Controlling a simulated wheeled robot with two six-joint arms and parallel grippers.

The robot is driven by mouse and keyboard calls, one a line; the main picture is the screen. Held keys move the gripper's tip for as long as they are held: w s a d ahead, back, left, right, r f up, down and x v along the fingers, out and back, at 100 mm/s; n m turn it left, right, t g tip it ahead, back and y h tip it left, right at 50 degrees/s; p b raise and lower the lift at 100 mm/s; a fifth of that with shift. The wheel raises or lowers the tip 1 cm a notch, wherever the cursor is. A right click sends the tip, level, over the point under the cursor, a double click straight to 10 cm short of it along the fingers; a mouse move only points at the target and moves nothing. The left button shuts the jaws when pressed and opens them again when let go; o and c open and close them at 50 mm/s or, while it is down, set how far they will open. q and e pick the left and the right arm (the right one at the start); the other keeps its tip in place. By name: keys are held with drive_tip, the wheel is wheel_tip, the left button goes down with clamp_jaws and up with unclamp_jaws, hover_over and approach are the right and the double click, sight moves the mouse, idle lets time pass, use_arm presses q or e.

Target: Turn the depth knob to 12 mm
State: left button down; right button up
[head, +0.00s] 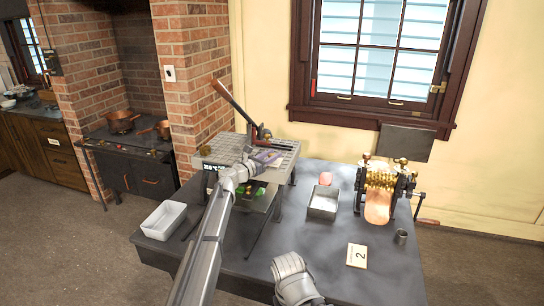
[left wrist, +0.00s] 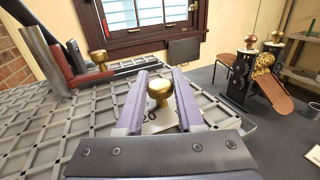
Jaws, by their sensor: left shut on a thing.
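In the left wrist view a brass depth knob (left wrist: 159,90) stands between the two purple fingers of my left gripper (left wrist: 162,78). The gripper is shut on it. A pale plate (left wrist: 158,126) with a dark mark like a 0 lies under the knob; the fingers hide part of it, and I cannot read a setting. In the head view my left gripper (head: 265,158) is over the grey gridded top (head: 222,150) of the press-like machine, near its right part. There the knob is too small to make out. Of my right arm only a pale link shows at the bottom.
A long lever (head: 230,102) rises from the machine. On the dark table (head: 330,262) are a white tray (head: 163,220), a metal box (head: 323,203), a brass roller machine (head: 380,185), a small cup (head: 401,236) and a card marked 2 (head: 357,255). The front middle is clear.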

use_arm(q)
drive_tip(key=c, duration=0.5)
unclamp_jaws()
drive_tip(key=shift+c, duration=0.2)
drive_tip(key=v, duration=0.7)
drive_tip(key=shift+s+a, duration=0.25)
drive_tip(key=shift+s, duration=0.05)
